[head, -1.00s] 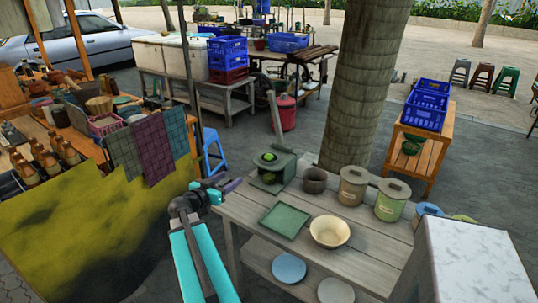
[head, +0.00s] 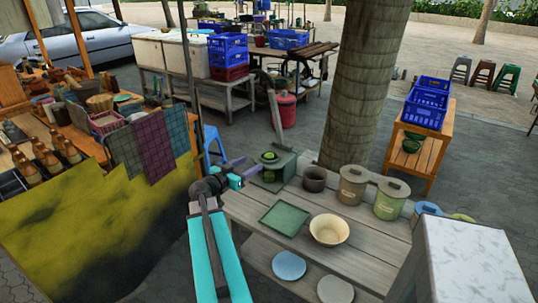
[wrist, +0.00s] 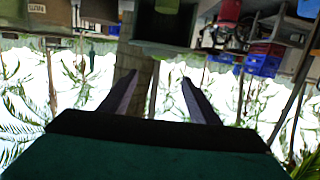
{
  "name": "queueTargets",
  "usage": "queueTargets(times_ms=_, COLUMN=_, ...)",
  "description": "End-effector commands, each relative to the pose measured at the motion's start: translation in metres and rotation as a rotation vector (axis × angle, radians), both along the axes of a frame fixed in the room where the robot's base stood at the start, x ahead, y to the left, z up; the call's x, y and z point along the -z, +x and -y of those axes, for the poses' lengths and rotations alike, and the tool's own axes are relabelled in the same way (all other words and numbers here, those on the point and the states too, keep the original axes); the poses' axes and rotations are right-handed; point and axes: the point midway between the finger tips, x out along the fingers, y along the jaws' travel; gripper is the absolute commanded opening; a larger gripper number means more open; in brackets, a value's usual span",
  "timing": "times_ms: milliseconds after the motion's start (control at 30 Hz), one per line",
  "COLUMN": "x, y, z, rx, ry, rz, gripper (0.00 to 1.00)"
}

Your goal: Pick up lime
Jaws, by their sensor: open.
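A green open-fronted box (head: 285,164) stands at the back left of the plank table. A small round green thing, apparently the lime (head: 269,156), shows at its top. Another green shape shows lower, in its dark opening, too small to tell clearly. My gripper (head: 246,175) is open and empty, just left of the box and apart from it. In the wrist view, which is upside down, my two fingers (wrist: 150,88) are spread with nothing between them. The box's dark opening (wrist: 165,28) shows at the top centre; no lime can be made out there.
A dark clay pot (head: 314,179) and two lidded canisters (head: 353,187) stand right of the box. A green square tray (head: 284,220) and a cream bowl (head: 329,230) lie in front. A tree trunk (head: 362,80) rises behind the table. A thin pole (head: 194,90) stands left.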

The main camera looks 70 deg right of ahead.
Motion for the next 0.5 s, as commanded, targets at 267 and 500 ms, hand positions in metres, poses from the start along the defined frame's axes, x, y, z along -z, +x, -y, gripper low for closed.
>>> queueTargets(times_ms=267, x=0.004, y=-0.008, z=0.035, rx=0.002, ry=0.001, rz=0.0, gripper=0.56)
queueTargets(times_ms=500, x=0.008, y=-0.014, z=0.057, rx=0.001, ry=0.0, rz=0.0, gripper=0.56)
